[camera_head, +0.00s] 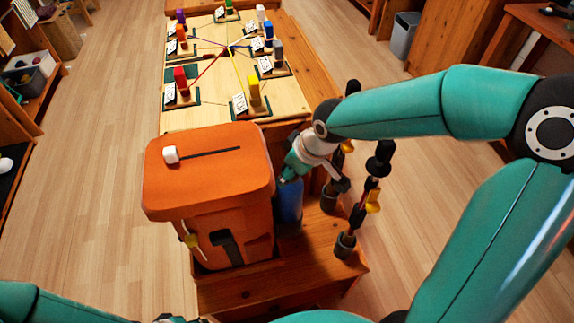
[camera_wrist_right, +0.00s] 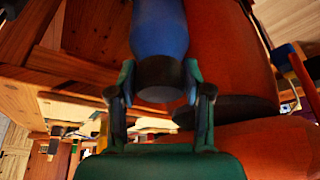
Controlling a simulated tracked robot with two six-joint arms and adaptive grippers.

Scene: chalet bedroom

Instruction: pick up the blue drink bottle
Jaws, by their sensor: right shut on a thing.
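The blue drink bottle (camera_head: 290,203) stands in the head view between the orange bin-like box and the dark-tipped poles, partly hidden by my right gripper. My right gripper (camera_head: 291,176) reaches down to the bottle's upper part and is shut on it. In the right wrist view the bottle (camera_wrist_right: 160,32) has a blue body and a dark cap end, and it sits between the two fingers of the gripper (camera_wrist_right: 160,80). Only a piece of my left arm shows at the bottom left of the head view; its gripper is out of view.
The orange box (camera_head: 212,170) with a lid stands close to the left of the bottle, on a wooden stand (camera_head: 262,292). Poles in holders (camera_head: 345,243) rise close on the right. Behind is a wooden board (camera_head: 215,75) with coloured blocks and cards. Open floor lies left.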

